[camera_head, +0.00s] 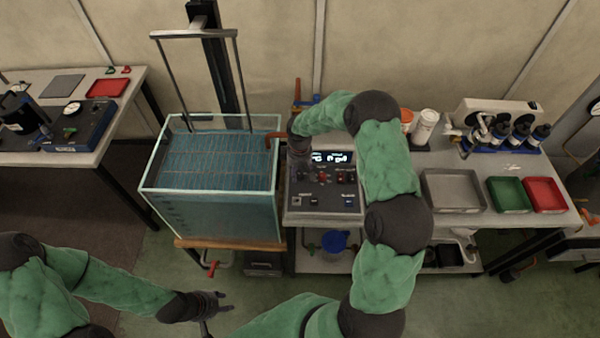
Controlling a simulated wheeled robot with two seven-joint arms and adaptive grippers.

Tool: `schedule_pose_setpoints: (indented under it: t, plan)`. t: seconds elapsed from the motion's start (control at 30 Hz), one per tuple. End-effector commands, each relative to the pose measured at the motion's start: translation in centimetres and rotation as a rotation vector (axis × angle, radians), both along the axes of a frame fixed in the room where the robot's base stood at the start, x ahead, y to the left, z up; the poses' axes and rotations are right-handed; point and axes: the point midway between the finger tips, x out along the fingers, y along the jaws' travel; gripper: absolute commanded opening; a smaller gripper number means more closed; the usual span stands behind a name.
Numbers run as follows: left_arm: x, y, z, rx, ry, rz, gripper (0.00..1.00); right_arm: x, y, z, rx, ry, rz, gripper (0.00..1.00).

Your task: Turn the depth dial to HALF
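The grey control panel (322,200) stands just right of the water tank, with a lit display (331,156) at its back and a row of small knobs and red parts (323,176). The lettering is too small to read, so I cannot tell which knob is the depth dial or where it points. My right gripper (301,166) points down at the panel's left back part and hides what is beneath it. I cannot tell whether it touches a knob or how its fingers stand. My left gripper (226,301) is open and empty, low in front of the tank.
The glass tank (210,210) of blue water has a metal frame (195,35) above it. A grey tray (452,190), a green tray (508,194) and a red tray (545,194) lie to the right. Another bench (105,140) stands at the left.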

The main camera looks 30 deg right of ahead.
Motion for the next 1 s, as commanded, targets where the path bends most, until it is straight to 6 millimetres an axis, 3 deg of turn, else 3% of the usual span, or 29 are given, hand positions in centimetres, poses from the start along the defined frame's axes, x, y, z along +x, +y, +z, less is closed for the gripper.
schedule_pose_setpoints:
  t: [0.37,1.0]
  plan:
    - [0.0,0.0,0.0,0.0,0.0,0.0,0.4,-0.2,0.0,0.3,0.001,0.006,-0.001,0.5]
    - [0.0,0.0,0.0,0.0,0.0,0.0,0.4,-0.1,0.1,10.8,0.001,0.003,0.0,0.5]
